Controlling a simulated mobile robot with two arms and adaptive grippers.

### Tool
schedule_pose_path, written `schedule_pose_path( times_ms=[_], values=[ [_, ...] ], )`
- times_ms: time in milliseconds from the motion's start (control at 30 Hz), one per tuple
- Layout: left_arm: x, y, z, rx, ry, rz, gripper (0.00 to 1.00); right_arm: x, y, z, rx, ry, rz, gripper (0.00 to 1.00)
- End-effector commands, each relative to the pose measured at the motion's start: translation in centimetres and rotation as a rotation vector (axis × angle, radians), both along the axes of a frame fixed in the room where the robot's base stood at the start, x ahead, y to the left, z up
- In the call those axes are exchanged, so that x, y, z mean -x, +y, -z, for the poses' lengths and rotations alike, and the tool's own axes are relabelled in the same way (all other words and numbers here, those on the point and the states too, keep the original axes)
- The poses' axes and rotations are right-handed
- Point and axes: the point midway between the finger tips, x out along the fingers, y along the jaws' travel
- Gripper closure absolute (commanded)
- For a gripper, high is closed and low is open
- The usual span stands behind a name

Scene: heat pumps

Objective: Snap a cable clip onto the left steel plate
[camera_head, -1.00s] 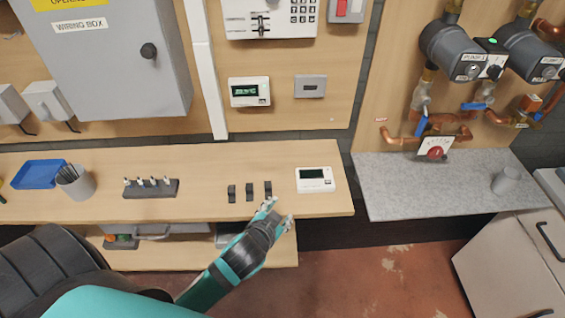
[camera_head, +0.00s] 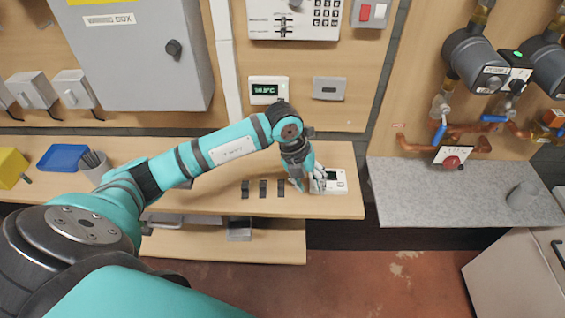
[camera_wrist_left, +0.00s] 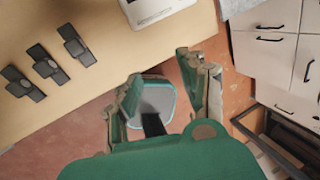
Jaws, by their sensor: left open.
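Three small black clips stand in a row on the wooden bench, the right one (camera_head: 281,188) closest to my gripper; they also show in the wrist view, the nearest one (camera_wrist_left: 77,46) at the upper left. My left gripper (camera_head: 308,183) is open and empty, to the right of the clips and in front of a white thermostat. I cannot make out which thing is the left steel plate; a grey plate (camera_head: 329,89) is on the wall panel. My right gripper is not in view.
The white thermostat (camera_head: 336,176) lies at the bench's right end. A blue tray (camera_head: 64,157) and a grey cup of dark sticks (camera_head: 95,170) stand at the left. A grey stone counter (camera_head: 440,195) lies to the right, across a gap.

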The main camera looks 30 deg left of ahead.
Motion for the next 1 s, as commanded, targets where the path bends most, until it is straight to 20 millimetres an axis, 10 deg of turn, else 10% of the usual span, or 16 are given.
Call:
schedule_pose_path(
  times_ms=[233, 1000],
  values=[
    [-0.3, 8.6, -1.4, -0.31, 0.062, -0.145, 0.58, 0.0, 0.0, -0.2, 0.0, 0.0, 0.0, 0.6],
    [-1.2, 9.7, 6.5, -0.33, 0.068, -0.156, 0.58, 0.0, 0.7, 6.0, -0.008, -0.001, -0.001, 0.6]
  ],
)
